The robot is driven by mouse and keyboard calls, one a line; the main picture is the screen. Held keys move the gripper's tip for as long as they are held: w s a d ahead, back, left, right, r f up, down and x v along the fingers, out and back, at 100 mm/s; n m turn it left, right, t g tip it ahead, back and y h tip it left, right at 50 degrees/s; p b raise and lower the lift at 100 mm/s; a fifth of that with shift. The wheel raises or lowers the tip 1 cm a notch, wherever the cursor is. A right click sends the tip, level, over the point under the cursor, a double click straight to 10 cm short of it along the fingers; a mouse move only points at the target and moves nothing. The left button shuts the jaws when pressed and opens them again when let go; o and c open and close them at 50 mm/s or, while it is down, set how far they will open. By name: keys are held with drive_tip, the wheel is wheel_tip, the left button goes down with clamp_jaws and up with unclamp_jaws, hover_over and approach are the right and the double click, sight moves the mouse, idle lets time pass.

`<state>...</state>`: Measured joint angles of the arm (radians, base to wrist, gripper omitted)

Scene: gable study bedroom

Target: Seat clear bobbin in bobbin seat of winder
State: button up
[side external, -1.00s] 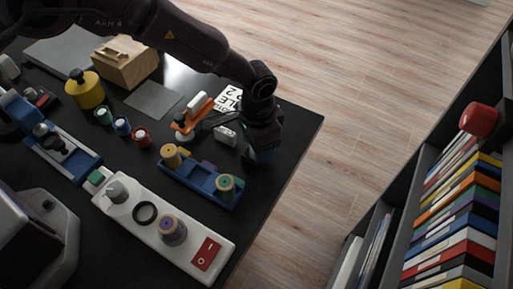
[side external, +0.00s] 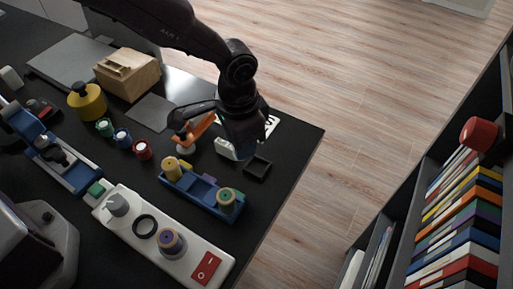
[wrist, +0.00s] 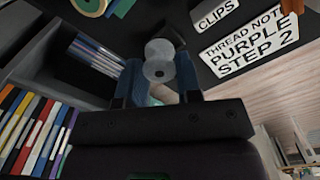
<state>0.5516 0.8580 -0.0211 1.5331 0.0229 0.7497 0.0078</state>
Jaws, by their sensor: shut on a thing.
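In the wrist view, the clear bobbin (wrist: 159,70) sits between the two fingertips of my gripper (wrist: 160,83), which is shut on it. Its pale round flanges show just beyond the fingers. In the side view my gripper (side external: 243,150) hangs above the table behind the blue spool tray; the bobbin cannot be made out there. The white winder (side external: 128,229) lies at the front, with a grey knob, a black ring (side external: 144,226) that looks like the bobbin seat, a purple-topped spool (side external: 171,242) and a red switch (side external: 207,268). The ring looks empty and is well apart from my gripper.
A blue tray (side external: 204,195) with two spools stands between my gripper and the winder. An empty black dish (side external: 257,168) and a white block (side external: 225,149) are close to my gripper. Small spools (side external: 123,138) stand left; a printed note (wrist: 240,38) lies behind. The table's right edge is near.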

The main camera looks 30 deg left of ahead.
drive_tip(key=s+a+r, duration=0.6)
drive_tip(key=s, duration=0.3)
drive_tip(key=m, duration=0.9)
hover_over(147, 227)
wheel_tip(147, 227, down, 7)
drive_tip(key=shift+s, duration=0.1)
drive_tip(key=shift+f, duration=2.3)
drive_tip(key=shift+f, duration=0.1)
drive_tip(key=o, duration=0.9)
